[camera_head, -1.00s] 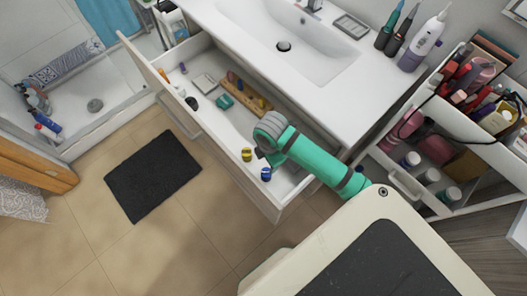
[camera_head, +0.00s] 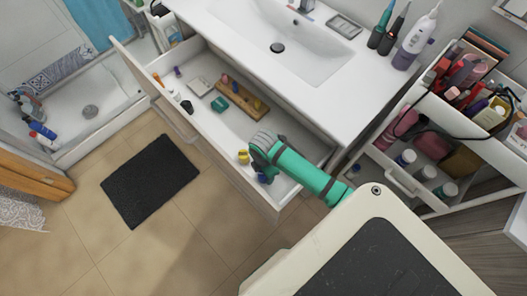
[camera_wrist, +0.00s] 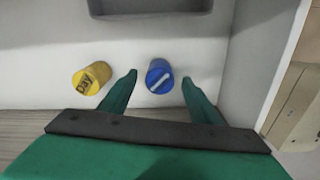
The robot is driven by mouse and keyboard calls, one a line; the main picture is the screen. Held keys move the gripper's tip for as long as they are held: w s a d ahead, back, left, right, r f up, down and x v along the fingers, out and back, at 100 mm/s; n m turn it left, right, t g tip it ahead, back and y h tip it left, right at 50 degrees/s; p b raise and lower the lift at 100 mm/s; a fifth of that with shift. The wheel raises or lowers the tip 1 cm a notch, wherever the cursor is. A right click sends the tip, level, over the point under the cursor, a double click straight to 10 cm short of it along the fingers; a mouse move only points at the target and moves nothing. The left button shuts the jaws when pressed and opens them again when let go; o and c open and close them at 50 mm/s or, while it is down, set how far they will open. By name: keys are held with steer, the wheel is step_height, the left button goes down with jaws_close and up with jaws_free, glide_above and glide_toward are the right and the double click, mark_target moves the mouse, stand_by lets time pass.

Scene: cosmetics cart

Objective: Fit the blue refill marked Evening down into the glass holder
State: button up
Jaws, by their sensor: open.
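The blue refill (camera_wrist: 159,75) is a short round piece in the open drawer, with a pale bar across its top; I cannot read any word on it. It also shows in the head view (camera_head: 262,179), partly hidden by my gripper (camera_head: 259,165). In the wrist view, my gripper (camera_wrist: 159,78) is open, with one finger on each side of the blue refill; I see gaps on both sides. A yellow refill (camera_wrist: 91,77) marked DAY lies to the left, outside the fingers; it also shows in the head view (camera_head: 243,157). I cannot make out the glass holder.
The drawer (camera_head: 213,138) has raised walls around the refills. A wooden tray (camera_head: 262,112) with small items, a teal item (camera_head: 219,103) and a grey case (camera_head: 201,86) lie further back. The counter (camera_head: 325,100) overhangs behind; a crowded cart (camera_head: 440,130) stands at right.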

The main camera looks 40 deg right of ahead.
steer(key=shift+f, duration=0.45)
steer(key=c, duration=1.2)
steer(key=shift+o, duration=0.2)
steer(key=shift+r, duration=0.2)
